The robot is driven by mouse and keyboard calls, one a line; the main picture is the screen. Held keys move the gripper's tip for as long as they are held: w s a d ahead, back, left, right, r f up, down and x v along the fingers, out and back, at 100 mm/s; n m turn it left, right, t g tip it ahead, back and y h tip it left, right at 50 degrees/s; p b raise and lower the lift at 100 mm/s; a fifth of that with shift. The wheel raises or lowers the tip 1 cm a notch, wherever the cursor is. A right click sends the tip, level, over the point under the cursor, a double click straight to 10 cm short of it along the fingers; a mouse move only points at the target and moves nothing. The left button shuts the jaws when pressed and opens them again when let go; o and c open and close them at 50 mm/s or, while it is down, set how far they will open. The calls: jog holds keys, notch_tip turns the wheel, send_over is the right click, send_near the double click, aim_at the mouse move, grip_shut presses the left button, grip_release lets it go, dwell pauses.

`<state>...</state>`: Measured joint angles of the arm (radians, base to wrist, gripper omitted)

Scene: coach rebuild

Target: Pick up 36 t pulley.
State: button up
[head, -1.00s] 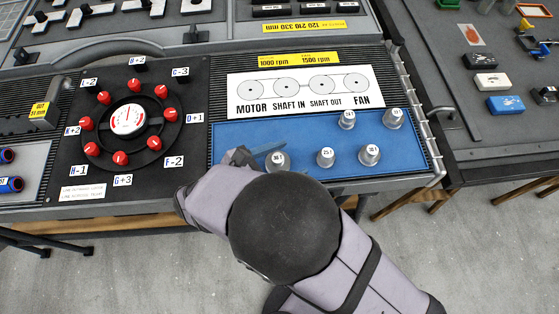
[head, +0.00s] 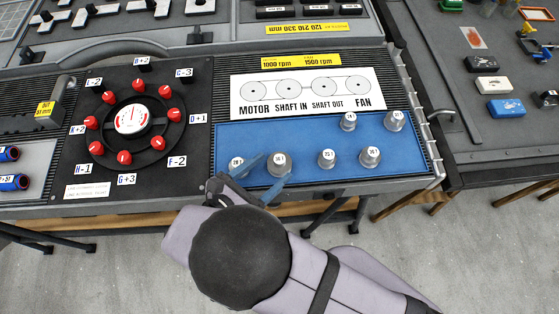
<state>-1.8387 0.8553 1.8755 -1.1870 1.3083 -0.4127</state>
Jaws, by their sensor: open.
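Several grey pulleys with white labels stand on a blue mat (head: 300,180). The one in the front row, second from the left, seems to be the 36 t pulley (head: 279,166); its label is small and not fully clear. My gripper (head: 274,168) is open, with blue fingers reaching in from the lower left. One fingertip is at the left of this pulley and the other at its front right. I cannot tell whether they are level with it or above it.
Other pulleys stand to the right: a front pair (head: 327,159) (head: 370,157) and a back pair (head: 348,122) (head: 394,121). A black dial panel (head: 130,120) with red knobs is at the left. A belt diagram board (head: 305,92) is behind the mat.

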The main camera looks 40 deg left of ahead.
aim_at(276, 164)
jog(key=p+x, duration=0.1)
jog(key=x, duration=0.3)
jog(key=shift+a+r+p, duration=0.1)
jog(key=shift+r+p, duration=0.05)
jog(key=shift+p, duration=0.25)
jog(key=shift+w+f, duration=0.3)
jog(key=shift+w, duration=0.25)
jog(key=c, duration=0.9)
